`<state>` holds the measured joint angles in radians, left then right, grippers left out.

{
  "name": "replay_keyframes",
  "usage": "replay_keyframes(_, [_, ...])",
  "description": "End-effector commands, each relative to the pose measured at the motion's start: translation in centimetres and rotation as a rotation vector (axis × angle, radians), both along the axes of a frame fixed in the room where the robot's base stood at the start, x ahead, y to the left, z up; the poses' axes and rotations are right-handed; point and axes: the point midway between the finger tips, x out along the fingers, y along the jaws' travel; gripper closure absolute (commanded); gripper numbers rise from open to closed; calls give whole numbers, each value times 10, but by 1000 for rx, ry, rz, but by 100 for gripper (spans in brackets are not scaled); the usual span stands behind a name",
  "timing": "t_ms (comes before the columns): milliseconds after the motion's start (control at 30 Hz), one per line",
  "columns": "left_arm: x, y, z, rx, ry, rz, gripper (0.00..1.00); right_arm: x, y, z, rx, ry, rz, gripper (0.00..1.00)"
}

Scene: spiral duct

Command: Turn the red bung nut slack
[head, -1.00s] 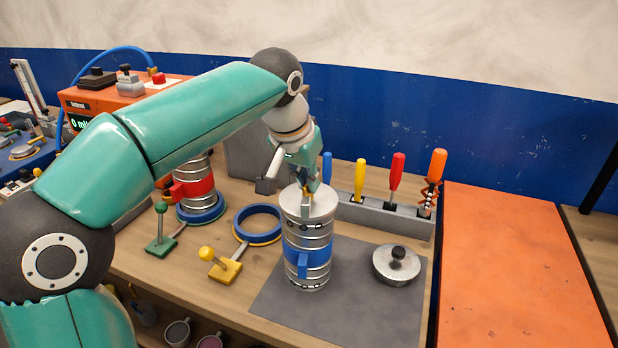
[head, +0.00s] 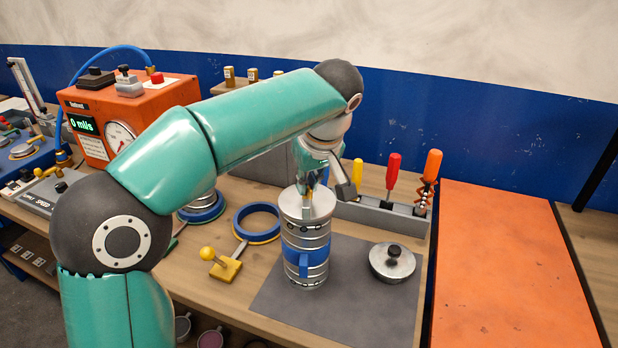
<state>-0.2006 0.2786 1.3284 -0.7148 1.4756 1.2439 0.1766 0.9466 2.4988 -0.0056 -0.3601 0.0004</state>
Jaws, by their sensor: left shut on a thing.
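My left gripper (head: 308,194) points down at the top of a silver ribbed canister (head: 306,275) with a blue band (head: 304,261). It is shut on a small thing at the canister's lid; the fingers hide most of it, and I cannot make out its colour. I see no red nut clearly. The canister stands upright on a dark grey mat (head: 345,315). My right gripper is not in view.
A round lid with a black knob (head: 392,262) lies on the mat. Behind stands a tool rack (head: 385,214) with screwdrivers. A blue ring clamp (head: 256,221) with a yellow-knobbed base (head: 225,268) is left. An orange panel (head: 520,270) lies right.

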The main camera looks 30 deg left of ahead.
Motion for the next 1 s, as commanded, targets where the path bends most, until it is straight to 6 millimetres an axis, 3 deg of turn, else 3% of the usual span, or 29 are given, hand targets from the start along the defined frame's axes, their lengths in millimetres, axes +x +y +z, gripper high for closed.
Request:
replay_keyframes(400, [1,0,1,-1,-2,191,100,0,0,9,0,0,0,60])
replay_keyframes(1000, [1,0,0,0,-1,209,100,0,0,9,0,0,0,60])
